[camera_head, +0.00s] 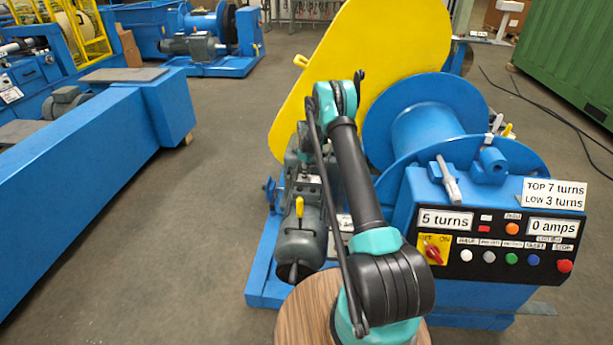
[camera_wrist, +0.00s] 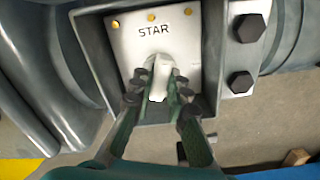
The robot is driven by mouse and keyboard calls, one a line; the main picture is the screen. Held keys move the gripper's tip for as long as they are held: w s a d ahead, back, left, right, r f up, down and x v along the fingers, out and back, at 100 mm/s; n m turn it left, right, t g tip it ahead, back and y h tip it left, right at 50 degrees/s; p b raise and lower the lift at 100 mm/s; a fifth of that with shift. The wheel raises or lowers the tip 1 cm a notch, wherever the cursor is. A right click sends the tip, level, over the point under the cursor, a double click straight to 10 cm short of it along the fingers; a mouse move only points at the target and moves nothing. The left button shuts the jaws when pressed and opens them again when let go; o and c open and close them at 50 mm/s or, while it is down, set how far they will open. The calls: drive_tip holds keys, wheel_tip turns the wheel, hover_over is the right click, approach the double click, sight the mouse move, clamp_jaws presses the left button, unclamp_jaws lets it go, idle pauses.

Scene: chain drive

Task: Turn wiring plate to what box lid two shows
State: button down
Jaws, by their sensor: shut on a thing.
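The wiring plate (camera_wrist: 185,42) is a white square plate in a grey motor box in the wrist view. It reads STAR upright, with brass studs along its top edge. A pale knob (camera_wrist: 158,82) stands out from its middle. My gripper (camera_wrist: 161,90) is shut on this knob, with its dark fingertips on both sides. The fingers hide the lower part of the plate. In the head view the grey motor (camera_head: 308,222) stands left of my arm, and I cannot make out the plate or my fingertips there. I cannot identify box lid two in either view.
A yellow guard (camera_head: 375,60) and a blue drum (camera_head: 420,130) stand behind my arm. A control panel (camera_head: 495,240) at right shows 5 turns and 0 amps; a sign (camera_head: 555,194) reads TOP 7 turns, LOW 3 turns. Dark bolts (camera_wrist: 241,82) sit right of the plate.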

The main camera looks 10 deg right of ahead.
drive_tip(key=shift+n, duration=2)
drive_tip(key=c, duration=1.5)
unclamp_jaws()
wheel_tip(320, 180, up, 12)
